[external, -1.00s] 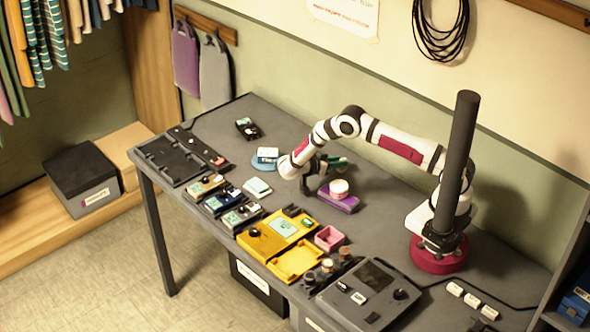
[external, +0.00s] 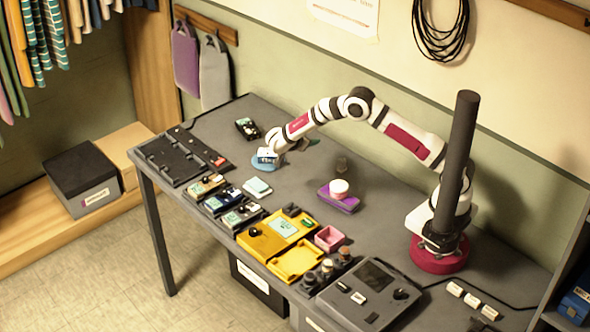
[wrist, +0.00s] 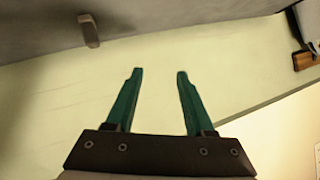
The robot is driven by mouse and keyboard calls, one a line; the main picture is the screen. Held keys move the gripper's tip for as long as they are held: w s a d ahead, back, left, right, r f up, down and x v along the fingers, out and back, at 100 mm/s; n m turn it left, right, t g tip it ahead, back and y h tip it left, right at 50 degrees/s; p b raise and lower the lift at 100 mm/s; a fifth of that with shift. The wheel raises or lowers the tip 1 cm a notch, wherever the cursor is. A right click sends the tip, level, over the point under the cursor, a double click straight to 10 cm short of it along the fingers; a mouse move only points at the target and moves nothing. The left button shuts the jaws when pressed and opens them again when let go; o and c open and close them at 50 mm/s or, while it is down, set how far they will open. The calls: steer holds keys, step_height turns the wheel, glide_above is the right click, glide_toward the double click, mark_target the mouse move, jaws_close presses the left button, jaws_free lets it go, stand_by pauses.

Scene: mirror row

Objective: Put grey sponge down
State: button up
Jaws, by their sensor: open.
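The grey sponge (external: 342,163) appears as a small dark grey-brown block on the grey table, behind the purple block with the white round item. In the wrist view the sponge (wrist: 89,30) shows at the upper left, apart from my fingers. My gripper (external: 312,143) is to the left of the sponge in the external view, partly hidden behind my wrist. In the wrist view my gripper (wrist: 156,74) has its two teal fingers apart, with nothing between them.
A purple block (external: 346,203) bearing a white round item (external: 339,187) stands in front of the sponge. A blue round mat (external: 262,163) lies below my wrist. A yellow case (external: 262,240) and black trays line the front edge. The wall (wrist: 60,90) fills much of the wrist view.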

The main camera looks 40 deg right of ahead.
steer(key=w+a+r+n+t+y, duration=0.2)
steer(key=w+r+t+y, duration=0.15)
steer(key=r, duration=0.45)
steer(key=w+a+r+n+t+y, duration=0.2)
steer(key=r+t+y, duration=0.25)
steer(key=r, duration=0.25)
steer(key=s+a+r+n+g+y, duration=0.1)
steer(key=s+a+r+n+y, duration=0.3)
steer(key=s+y, duration=0.15)
steer(key=s+d+f+n+g, duration=0.1)
steer(key=s+g, duration=0.3)
steer(key=s, duration=0.9)
steer(key=s+d+f+n+g, duration=0.2)
steer(key=s+d+f+g, duration=0.1)
steer(key=s, duration=1)
steer(key=s+d+f+n+g, duration=0.1)
steer(key=s+f+g, duration=0.3)
steer(key=s, duration=0.9)
steer(key=shift+s+d+n+g, duration=0.3)
steer(key=shift+d, duration=0.1)
